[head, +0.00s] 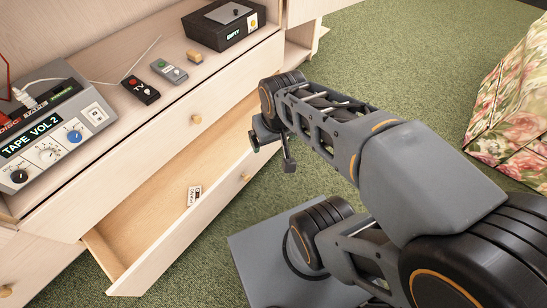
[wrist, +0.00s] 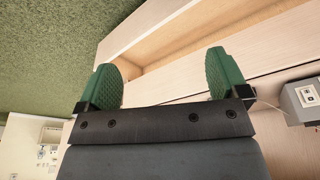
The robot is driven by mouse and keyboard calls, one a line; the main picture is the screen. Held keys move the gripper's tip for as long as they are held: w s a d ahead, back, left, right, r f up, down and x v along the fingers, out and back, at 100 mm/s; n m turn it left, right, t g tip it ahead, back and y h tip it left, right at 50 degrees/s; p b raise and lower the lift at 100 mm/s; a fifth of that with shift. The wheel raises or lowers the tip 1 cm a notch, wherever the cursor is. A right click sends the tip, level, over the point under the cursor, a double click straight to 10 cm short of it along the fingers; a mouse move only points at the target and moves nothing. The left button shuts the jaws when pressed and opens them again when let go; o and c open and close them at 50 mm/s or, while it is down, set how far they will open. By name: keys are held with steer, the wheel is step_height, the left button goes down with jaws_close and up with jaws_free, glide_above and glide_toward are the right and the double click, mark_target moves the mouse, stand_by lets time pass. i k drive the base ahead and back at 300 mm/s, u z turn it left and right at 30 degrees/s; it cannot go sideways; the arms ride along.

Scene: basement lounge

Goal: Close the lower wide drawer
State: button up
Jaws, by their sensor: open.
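The lower wide drawer (head: 172,236) of the pale wood cabinet is pulled out, its inside showing. A small round knob (head: 245,178) sits on its front panel, and a small white labelled item (head: 194,195) lies inside. My gripper (head: 271,152) is above the far right end of the drawer, near its front. The wrist view shows its two green fingers (wrist: 167,80) wide apart with nothing between them. The open drawer also shows beyond the fingers in the wrist view (wrist: 150,27). I cannot tell whether a finger touches the drawer front.
A shut upper drawer with a knob (head: 196,118) is above. On the cabinet top are a grey tape device (head: 60,125), a TV remote (head: 141,90), a second remote (head: 169,71) and a black box (head: 224,22). A floral seat (head: 515,120) stands right on green carpet.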

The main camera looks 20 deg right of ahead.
mark_target(136, 242)
steer(key=z, duration=1.55)
steer(key=k, duration=0.95)
steer(key=u, duration=1.85)
steer(key=i, duration=0.5)
